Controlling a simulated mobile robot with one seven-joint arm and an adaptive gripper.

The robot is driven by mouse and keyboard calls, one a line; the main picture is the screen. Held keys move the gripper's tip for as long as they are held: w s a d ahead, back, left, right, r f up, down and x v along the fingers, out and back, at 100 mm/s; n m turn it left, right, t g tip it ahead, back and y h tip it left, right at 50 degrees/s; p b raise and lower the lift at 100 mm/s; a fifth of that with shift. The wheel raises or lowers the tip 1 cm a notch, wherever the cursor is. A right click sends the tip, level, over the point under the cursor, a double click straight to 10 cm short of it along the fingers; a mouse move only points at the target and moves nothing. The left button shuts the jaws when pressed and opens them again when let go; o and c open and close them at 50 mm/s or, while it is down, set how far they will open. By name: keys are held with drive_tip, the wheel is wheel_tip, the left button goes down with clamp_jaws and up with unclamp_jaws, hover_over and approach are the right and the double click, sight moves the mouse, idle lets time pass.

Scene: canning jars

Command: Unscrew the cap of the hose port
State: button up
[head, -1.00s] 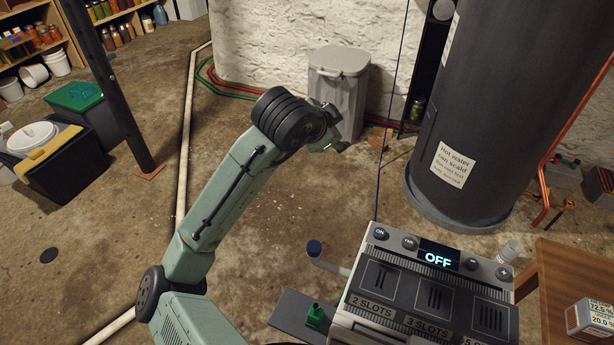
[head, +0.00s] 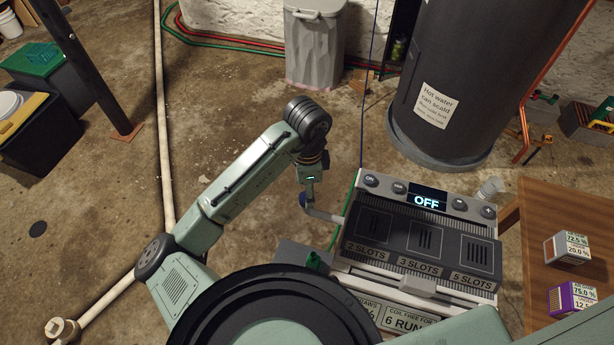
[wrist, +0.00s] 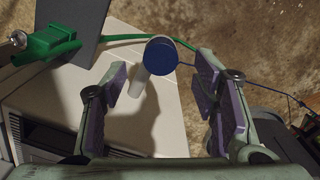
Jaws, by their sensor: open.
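The hose port (head: 326,215) is a pale bent pipe on the left side of the grey slotted machine (head: 415,240). Its round blue cap (head: 303,199) is on its end; the cap also shows in the wrist view (wrist: 161,54), with the pale pipe (wrist: 138,84) behind it. My gripper (head: 309,180) is just above the cap in the head view. In the wrist view its purple-padded fingers (wrist: 161,80) are open and apart, one on each side of the port. Neither finger appears to touch the cap.
A green hose fitting (wrist: 48,45) lies left of the port, and a green hose (wrist: 110,42) passes behind the cap. A thin blue line (wrist: 225,70) runs to the right.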

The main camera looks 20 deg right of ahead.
drive_tip(key=shift+f, duration=1.45)
clamp_jaws()
drive_tip(key=n+p, duration=0.1)
drive_tip(key=n, duration=0.2)
drive_tip(key=shift+r+p, duration=0.2)
drive_tip(key=shift+p, duration=0.2)
drive_tip(key=shift+f+n, duration=0.2)
drive_tip(key=shift+n, duration=0.6)
drive_tip(key=shift+r+n+p, duration=0.3)
drive_tip(key=shift+n+p, duration=0.7)
drive_tip(key=shift+n, duration=0.1)
drive_tip(key=shift+n+p, duration=0.4)
drive_tip(key=shift+n, duration=0.2)
drive_tip(key=shift+f+n, duration=0.3)
drive_tip(key=shift+n, duration=0.3)
